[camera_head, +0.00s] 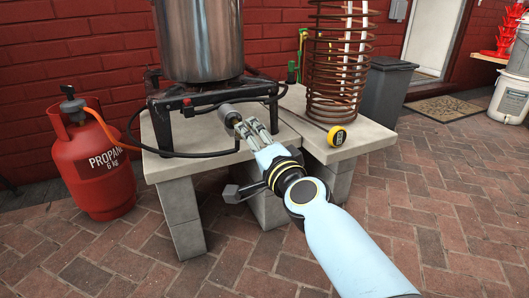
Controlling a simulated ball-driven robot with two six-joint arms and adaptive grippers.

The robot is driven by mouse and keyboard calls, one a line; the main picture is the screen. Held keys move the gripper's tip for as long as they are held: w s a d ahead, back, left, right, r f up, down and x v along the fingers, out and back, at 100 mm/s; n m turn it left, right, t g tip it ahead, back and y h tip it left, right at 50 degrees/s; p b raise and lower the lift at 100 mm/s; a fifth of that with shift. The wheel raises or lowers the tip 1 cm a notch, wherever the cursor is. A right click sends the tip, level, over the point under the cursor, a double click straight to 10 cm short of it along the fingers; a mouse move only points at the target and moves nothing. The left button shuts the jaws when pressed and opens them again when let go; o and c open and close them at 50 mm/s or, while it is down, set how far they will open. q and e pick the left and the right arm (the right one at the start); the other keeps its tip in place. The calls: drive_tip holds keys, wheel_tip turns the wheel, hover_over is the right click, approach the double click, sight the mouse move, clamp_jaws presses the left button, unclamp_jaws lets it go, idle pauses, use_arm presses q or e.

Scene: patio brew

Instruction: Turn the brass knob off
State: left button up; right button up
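A gas burner stand (206,96) sits on the left stone slab under a large steel pot (200,40). A round grey cylinder with a brownish face (230,114) sticks out at the burner's front right; it may be the knob, but I see no clearly brass colour on it. My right gripper (243,127) is at this cylinder, with its fingertips beside or against its lower right. Whether they touch or grip it is unclear, as is their opening. My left gripper is not in view.
A red propane bottle (95,168) stands at the left, with an orange hose and a black hose (185,154) near the burner. A copper coil (338,65) and a yellow tape measure (337,135) are on the right slab (352,148). Brick paving is open at right.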

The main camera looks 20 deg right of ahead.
drive_tip(key=s, duration=0.7)
drive_tip(key=shift+s+d, duration=0.15)
drive_tip(key=shift+r, duration=0.1)
